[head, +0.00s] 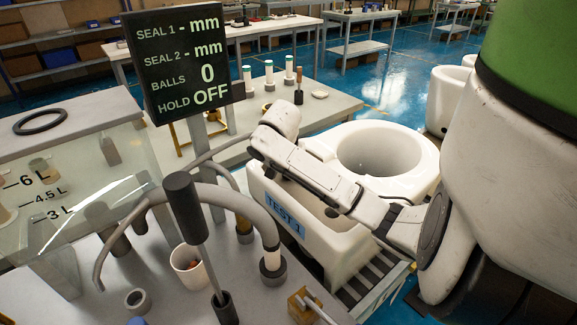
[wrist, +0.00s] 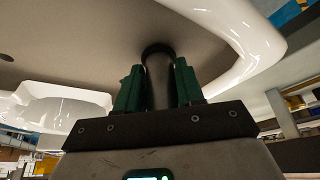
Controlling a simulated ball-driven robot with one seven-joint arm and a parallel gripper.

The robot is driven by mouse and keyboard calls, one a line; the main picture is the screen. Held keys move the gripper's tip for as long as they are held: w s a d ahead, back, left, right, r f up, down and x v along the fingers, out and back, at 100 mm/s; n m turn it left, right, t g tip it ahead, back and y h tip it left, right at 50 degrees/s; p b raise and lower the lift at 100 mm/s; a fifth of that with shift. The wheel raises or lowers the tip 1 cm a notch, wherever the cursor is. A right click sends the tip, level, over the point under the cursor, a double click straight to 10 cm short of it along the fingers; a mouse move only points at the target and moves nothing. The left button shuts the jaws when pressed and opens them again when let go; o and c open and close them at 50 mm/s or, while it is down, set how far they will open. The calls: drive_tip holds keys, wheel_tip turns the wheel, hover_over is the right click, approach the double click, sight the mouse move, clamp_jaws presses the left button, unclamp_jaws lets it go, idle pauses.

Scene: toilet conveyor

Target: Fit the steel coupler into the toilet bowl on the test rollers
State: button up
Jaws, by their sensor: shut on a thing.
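The white toilet bowl (head: 410,180) sits on the test rollers (head: 372,285), beside a blue TEST 1 label (head: 285,215). Its round opening faces up. My arm reaches across the front of the bowl in the head view, and my gripper is hidden there. In the wrist view my gripper (wrist: 159,72) has its green fingers shut on a grey cylinder, which looks like the steel coupler (wrist: 158,88). The cylinder's far end meets a dark round ring or hole in the bowl's shaded underside (wrist: 110,42). I cannot tell how deep it sits.
A sign (head: 185,60) reads BALLS 0 and HOLD OFF. A grey bench (head: 170,275) at front left carries a curved hose (head: 235,195), a white cup (head: 188,265) and a black-handled plunger (head: 190,220). A clear tank (head: 70,190) stands left. More white bowls (head: 447,98) stand behind right.

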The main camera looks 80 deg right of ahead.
drive_tip(key=shift+f, duration=0.25)
drive_tip(key=o, duration=1.2)
drive_tip(key=shift+p+v, duration=3.45)
drive_tip(key=shift+v, duration=1.9)
